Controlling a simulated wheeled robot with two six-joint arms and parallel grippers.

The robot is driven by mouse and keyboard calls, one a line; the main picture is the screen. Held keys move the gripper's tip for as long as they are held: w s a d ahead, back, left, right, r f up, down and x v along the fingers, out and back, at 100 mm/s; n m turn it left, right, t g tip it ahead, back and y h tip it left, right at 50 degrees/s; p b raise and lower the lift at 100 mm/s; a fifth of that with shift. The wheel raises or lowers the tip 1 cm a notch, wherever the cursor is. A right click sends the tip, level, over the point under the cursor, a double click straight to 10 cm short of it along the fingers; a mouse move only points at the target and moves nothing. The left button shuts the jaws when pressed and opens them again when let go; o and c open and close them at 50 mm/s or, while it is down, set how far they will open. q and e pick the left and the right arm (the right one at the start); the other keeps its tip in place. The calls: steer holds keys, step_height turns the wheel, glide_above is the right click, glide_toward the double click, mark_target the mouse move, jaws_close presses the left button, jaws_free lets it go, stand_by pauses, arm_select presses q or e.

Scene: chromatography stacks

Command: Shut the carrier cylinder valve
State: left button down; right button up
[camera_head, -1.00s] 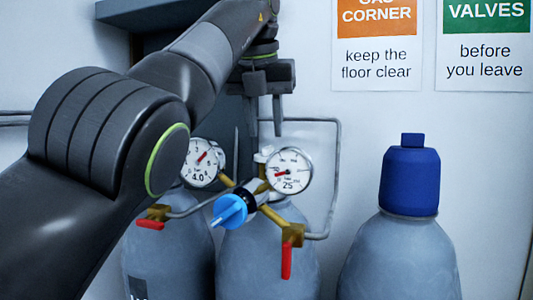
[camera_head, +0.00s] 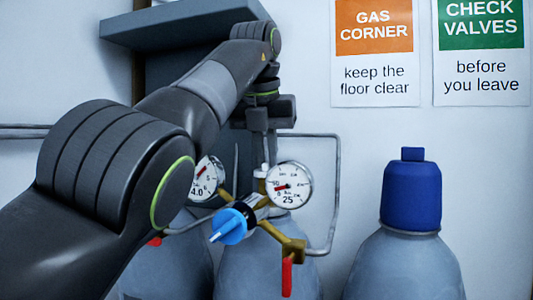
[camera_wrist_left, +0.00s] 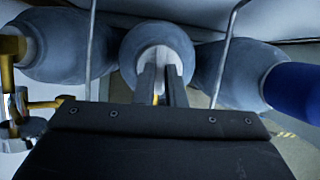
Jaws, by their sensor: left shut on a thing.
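My left gripper (camera_head: 264,158) reaches down from above, behind the round gauge (camera_head: 289,185), at the top of the middle grey cylinder (camera_head: 262,268). Its fingers are shut on the valve top of that cylinder, a small pale part (camera_head: 261,172) mostly hidden by the fingers and gauge. In the left wrist view the fingers (camera_wrist_left: 161,72) point at the middle cylinder's neck, with a pale and brass part (camera_wrist_left: 158,86) between them. No label naming the carrier cylinder is readable. My right gripper is not in view.
A blue regulator knob (camera_head: 230,226) and a red lever (camera_head: 287,275) stand in front of the middle cylinder. A second gauge (camera_head: 206,180) is left, partly behind my arm. A blue-capped cylinder (camera_head: 411,190) stands right. Bent grey pipe (camera_head: 337,190) runs behind.

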arm_select(q)
steer(key=shift+m, duration=0.5)
steer(key=c, duration=1.5)
jaws_free()
steer(key=p+v, duration=0.8)
steer(key=v, duration=0.9)
steer(key=shift+a+p, duration=0.35)
steer(key=shift+a, duration=0.05)
